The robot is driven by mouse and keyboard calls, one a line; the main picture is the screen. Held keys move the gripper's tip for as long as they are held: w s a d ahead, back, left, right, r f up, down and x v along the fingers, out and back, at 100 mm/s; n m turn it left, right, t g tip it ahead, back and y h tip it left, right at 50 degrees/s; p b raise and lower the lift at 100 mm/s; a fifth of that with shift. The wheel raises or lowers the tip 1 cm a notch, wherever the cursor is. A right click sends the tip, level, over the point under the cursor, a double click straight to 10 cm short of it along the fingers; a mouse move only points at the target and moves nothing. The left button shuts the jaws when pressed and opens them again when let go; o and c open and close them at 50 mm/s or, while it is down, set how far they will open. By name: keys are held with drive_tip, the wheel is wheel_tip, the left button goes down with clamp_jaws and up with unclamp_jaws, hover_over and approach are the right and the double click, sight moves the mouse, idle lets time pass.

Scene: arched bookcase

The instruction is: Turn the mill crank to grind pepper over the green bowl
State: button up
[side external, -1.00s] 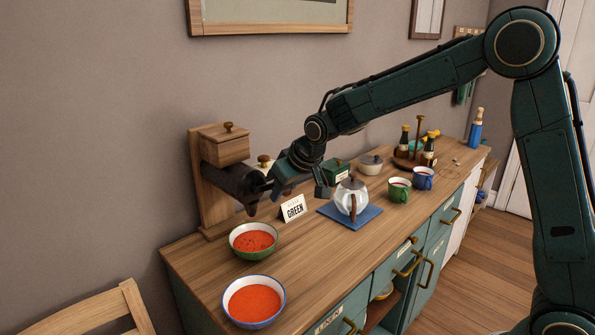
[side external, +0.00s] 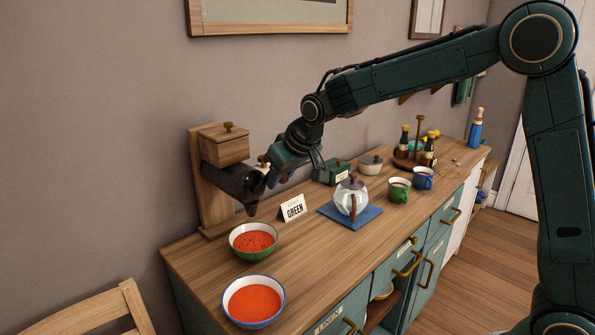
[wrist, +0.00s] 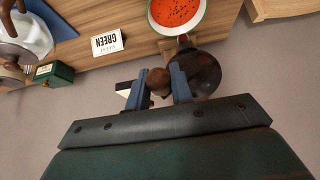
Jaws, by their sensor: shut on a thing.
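The pepper mill (side external: 228,185) has a wooden top box and a dark barrel on a wooden stand against the wall. The green bowl (side external: 253,240), with red soup and dark specks, sits below the mill's spout; it also shows in the wrist view (wrist: 177,12). My gripper (side external: 268,172) is at the front of the mill. In the wrist view its blue fingers (wrist: 160,84) are shut on the round brown crank knob (wrist: 158,82), beside the dark mill body (wrist: 205,72). The crank arm is mostly hidden by my gripper in the side view.
A blue-rimmed bowl of red soup (side external: 253,302) is nearer the front. A "GREEN" card (side external: 293,208) stands right of the green bowl. A white teapot (side external: 351,198) on a blue mat, a green box (side external: 336,171) and mugs (side external: 399,190) stand farther right.

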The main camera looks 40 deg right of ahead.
drive_tip(key=shift+w+a+r, duration=0.15)
drive_tip(key=shift+a+r, duration=0.3)
drive_tip(key=shift+r, duration=0.2)
drive_tip(key=shift+w+a+r, duration=0.15)
drive_tip(key=shift+a+r, duration=0.3)
drive_tip(key=shift+r, duration=0.15)
drive_tip(key=shift+a+r, duration=0.1)
drive_tip(key=shift+a, duration=1.3)
drive_tip(key=o, duration=1.7)
drive_tip(key=shift+s, duration=0.1)
drive_tip(key=shift+v, duration=3.9)
drive_tip(key=shift+s+d, duration=0.1)
drive_tip(key=shift+s, duration=0.05)
